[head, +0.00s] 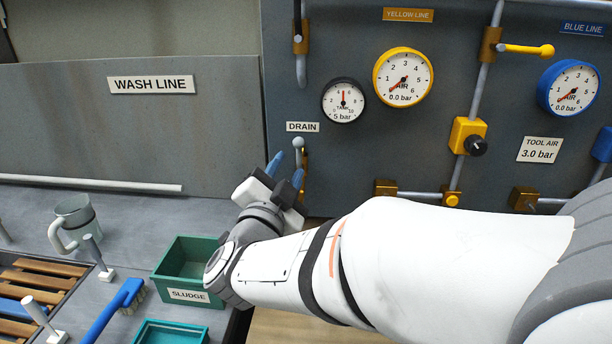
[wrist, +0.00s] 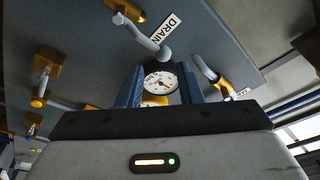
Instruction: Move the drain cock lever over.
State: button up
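The drain cock lever (head: 298,144) has a grey ball knob and stands up from brass fittings on the dark panel, by the DRAIN label (head: 302,127). In the wrist view the ball knob (wrist: 165,53) is in line with the gap between my fingers, around their tips. My gripper (head: 286,167) is open, with two blue fingers spread apart and nothing held between them. In the wrist view the gripper (wrist: 160,69) frames a white gauge beyond. My fingers partly hide the valve body in the head view. I cannot tell whether a finger touches the lever.
The tank gauge (head: 344,101) and yellow air gauge (head: 403,78) are on the panel to the right. A green sludge bin (head: 184,264), a mug (head: 76,222) and a blue brush (head: 112,312) are on the grey bench at left. Pipes and brass fittings run along the panel.

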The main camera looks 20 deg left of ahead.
aim_at(297, 148)
jog(key=shift+s+a+m+h, duration=0.25)
jog(key=shift+s+m+h, duration=0.15)
jog(key=shift+s+h, duration=0.15)
jog(key=w+p, duration=0.1)
jog(key=w, duration=0.1)
jog(key=w+r+p, duration=0.1)
jog(key=w+p, duration=0.1)
jog(key=w, duration=0.1)
jog(key=w+p, duration=0.1)
jog(key=w, duration=0.2)
jog(key=shift+r+p, duration=0.3)
jog(key=shift+r, duration=0.1)
jog(key=shift+f, duration=0.15)
jog(key=shift+c, duration=2.1)
